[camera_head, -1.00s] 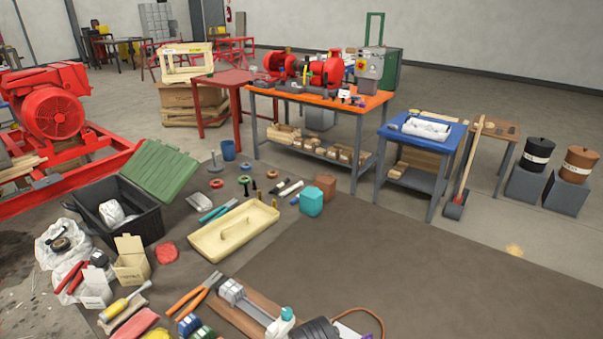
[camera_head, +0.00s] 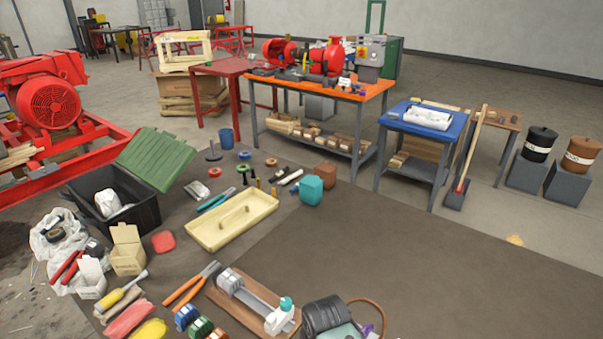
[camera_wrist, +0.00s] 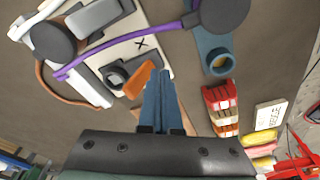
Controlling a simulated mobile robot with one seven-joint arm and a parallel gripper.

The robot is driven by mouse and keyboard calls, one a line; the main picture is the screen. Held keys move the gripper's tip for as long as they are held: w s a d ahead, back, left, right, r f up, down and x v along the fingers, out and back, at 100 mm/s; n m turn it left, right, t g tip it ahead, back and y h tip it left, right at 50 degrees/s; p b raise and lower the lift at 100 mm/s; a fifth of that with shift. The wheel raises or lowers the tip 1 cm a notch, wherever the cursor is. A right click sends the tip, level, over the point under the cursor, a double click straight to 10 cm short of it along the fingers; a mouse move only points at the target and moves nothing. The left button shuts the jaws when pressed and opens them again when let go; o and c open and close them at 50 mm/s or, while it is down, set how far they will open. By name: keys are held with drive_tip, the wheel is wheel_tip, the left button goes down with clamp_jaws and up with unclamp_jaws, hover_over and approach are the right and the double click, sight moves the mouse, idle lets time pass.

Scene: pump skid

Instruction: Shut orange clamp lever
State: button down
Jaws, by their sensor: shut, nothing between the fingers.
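In the wrist view, the orange clamp lever (camera_wrist: 138,80) lies just left of my fingertips. It rises at a slant from beside a dark ring-shaped part (camera_wrist: 116,75) on a white plate (camera_wrist: 133,47) marked with an X. My gripper (camera_wrist: 165,74) has its blue fingers together with nothing between them. Its tips appear close beside the lever; I cannot tell whether they touch it. The lever's lower end is partly hidden near the fingers. In the head view I cannot make out the lever or my fingertips.
In the wrist view, a purple strip (camera_wrist: 130,45) crosses above the plate, and a blue fitting (camera_wrist: 214,58) stands right of my fingers. In the head view, orange-handled pliers (camera_head: 186,288) and a cream tray (camera_head: 235,221) lie on the floor mat. The mat's right side is clear.

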wheel_tip(320, 180, up, 2)
drive_tip(key=shift+a+p, duration=0.15)
drive_tip(key=shift+p, duration=0.95)
drive_tip(key=r+p, duration=0.3)
drive_tip(key=p, duration=0.1)
drive_tip(key=shift+s+a+r, duration=0.15)
drive_tip(key=shift+s+r, duration=0.15)
drive_tip(key=shift+r, duration=0.1)
drive_tip(key=shift+w, duration=0.1)
